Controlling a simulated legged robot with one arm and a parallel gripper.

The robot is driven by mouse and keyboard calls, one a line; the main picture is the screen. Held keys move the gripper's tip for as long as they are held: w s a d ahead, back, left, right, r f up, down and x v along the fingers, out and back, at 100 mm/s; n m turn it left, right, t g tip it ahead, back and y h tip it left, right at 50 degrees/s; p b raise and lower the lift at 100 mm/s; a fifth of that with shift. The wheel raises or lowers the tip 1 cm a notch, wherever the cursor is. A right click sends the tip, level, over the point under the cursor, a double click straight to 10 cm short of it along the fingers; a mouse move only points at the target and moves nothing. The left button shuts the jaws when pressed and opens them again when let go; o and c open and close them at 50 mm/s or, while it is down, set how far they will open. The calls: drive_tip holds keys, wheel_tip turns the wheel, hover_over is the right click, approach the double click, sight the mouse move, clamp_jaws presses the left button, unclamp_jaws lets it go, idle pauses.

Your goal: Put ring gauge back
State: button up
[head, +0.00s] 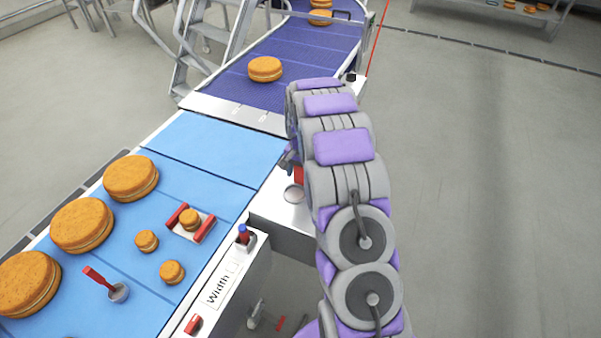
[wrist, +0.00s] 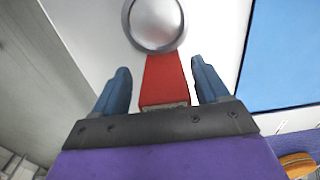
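A round silver piece with a red handle, which looks like the ring gauge (wrist: 155,22), lies on a white surface in the wrist view. Its ring also shows on the white side shelf in the head view (head: 294,194). My gripper (wrist: 162,82) is open, with one blue finger on each side of the red handle and a gap visible on both sides. In the head view my arm hides most of the gripper.
Several large filled rounds (head: 82,225) line the blue belt's left side. Small rounds (head: 172,271) lie nearer, one in a red-ended holder (head: 205,231). A "Width" panel (head: 222,287) and a blue-red upright piece (head: 243,236) edge the belt. A purple conveyor (head: 300,62) carries more rounds.

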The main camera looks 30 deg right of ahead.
drive_tip(key=shift+a, duration=0.25)
drive_tip(key=shift+r, duration=0.4)
wheel_tip(320, 180, up, 11)
drive_tip(key=shift+r+p, duration=0.1)
drive_tip(key=shift+p, duration=0.4)
drive_tip(key=s+a+r+n, duration=0.3)
drive_tip(key=s+a+r, duration=0.3)
drive_tip(key=s, duration=0.4)
drive_tip(key=s+a+r+n, duration=0.2)
drive_tip(key=s+a+r, duration=0.3)
drive_tip(key=s+a, duration=0.3)
drive_tip(key=s+a+n+g, duration=0.1)
drive_tip(key=s+a+n, duration=0.1)
drive_tip(key=s, duration=1)
drive_tip(key=s+a+f+n, duration=0.1)
drive_tip(key=s+a+n, duration=0.1)
drive_tip(key=s, duration=0.9)
drive_tip(key=shift+s+a+f+n+g, duration=0.15)
drive_tip(key=shift+s+a+n+g, duration=0.25)
drive_tip(key=shift+n, duration=0.3)
